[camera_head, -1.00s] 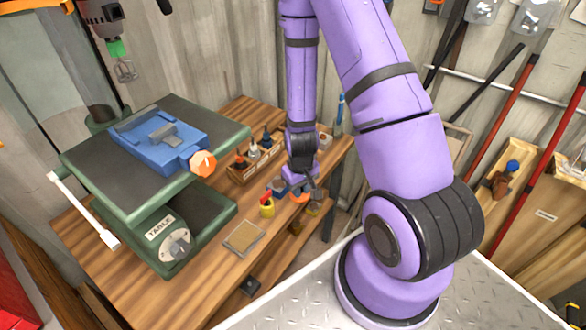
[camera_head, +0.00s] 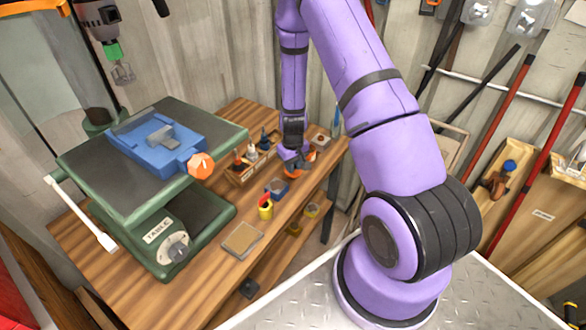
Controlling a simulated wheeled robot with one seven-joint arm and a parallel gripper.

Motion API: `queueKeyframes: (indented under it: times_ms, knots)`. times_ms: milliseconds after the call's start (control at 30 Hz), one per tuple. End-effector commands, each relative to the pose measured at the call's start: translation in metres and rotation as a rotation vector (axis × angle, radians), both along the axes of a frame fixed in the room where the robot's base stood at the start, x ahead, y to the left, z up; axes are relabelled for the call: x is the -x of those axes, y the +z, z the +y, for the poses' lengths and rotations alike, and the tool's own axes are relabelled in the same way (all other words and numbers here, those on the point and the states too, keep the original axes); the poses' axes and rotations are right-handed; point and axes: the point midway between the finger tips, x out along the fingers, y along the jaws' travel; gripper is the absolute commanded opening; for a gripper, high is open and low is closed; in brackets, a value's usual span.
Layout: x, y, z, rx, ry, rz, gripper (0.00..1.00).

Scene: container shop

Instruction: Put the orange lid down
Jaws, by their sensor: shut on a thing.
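My gripper (camera_head: 294,168) is at the far right part of the wooden workbench, pointing down. It is shut on the orange lid (camera_head: 291,173), which shows as a small patch of orange at the fingers. The fingers hide much of the lid. I cannot tell whether the lid touches the bench top or hangs just above it.
A small blue container (camera_head: 276,187) and a yellow cup (camera_head: 265,211) with something red stand nearer on the workbench (camera_head: 190,285). A wooden rack of bottles (camera_head: 240,173) stands left of the gripper. A flat tray (camera_head: 242,239) lies in front. The green drill-press table (camera_head: 80,167) fills the left.

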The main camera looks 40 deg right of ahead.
Motion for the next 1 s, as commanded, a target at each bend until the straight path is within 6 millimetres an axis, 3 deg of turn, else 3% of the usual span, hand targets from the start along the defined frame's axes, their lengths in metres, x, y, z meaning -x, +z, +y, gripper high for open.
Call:
queueKeyframes:
  times_ms: [133, 500, 533, 633, 1000]
  knots:
    - [0.000, -0.016, 0.000, 0.000, 0.000, -0.001, 0.00]
    - [0.000, -0.019, 0.000, 0.000, 0.000, -0.001, 0.00]
    - [0.000, -0.019, 0.000, 0.000, 0.000, -0.002, 0.25]
    - [0.000, -0.019, 0.000, 0.000, 0.000, -0.002, 0.46]
    - [0.000, -0.014, 0.000, 0.001, 0.000, -0.003, 0.46]
